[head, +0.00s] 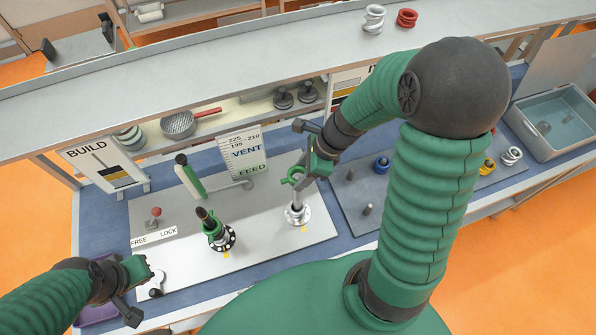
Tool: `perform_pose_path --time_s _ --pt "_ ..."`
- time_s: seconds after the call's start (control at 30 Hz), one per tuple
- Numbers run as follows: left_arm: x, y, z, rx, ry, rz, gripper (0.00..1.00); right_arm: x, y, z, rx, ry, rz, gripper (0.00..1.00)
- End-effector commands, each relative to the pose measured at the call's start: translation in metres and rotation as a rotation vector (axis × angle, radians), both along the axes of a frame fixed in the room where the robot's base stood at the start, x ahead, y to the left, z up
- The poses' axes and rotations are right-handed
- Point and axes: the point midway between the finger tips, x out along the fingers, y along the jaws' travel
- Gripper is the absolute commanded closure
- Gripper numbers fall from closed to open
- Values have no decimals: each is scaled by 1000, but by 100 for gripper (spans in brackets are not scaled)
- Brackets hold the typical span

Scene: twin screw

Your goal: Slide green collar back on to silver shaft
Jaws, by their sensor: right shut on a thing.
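The silver shaft (297,208) stands upright on a round flanged base on the pale plate in the middle of the bench. My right gripper (305,173) is shut on the collar, reaching in from the upper right. A second, dark shaft (205,218) with green and brass parts stands on the left of the plate. My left gripper (147,270) is low at the left, apart from both shafts; its jaws are unclear.
A lever with a red knob (156,212) stands by the FREE/LOCK label. A grey mat (345,205) with pegs and collars is at right, partly behind my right arm. A shelf (230,70) overhangs the back.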

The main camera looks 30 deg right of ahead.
Motion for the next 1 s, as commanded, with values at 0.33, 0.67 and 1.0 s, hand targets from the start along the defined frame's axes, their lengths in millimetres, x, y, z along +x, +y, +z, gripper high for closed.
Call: perform_pose_path --time_s 0.33,0.67,1.0 --pt "0 1 -1 1 0 2 100 3 -5 -2 -25 -7 -13 100" --pt "0 1 -6 0 0 2 100 3 -5 -7 -19 -6 -10 100" --pt "0 1 -10 1 0 2 100 2 -3 -11 -22 -7 -10 29"
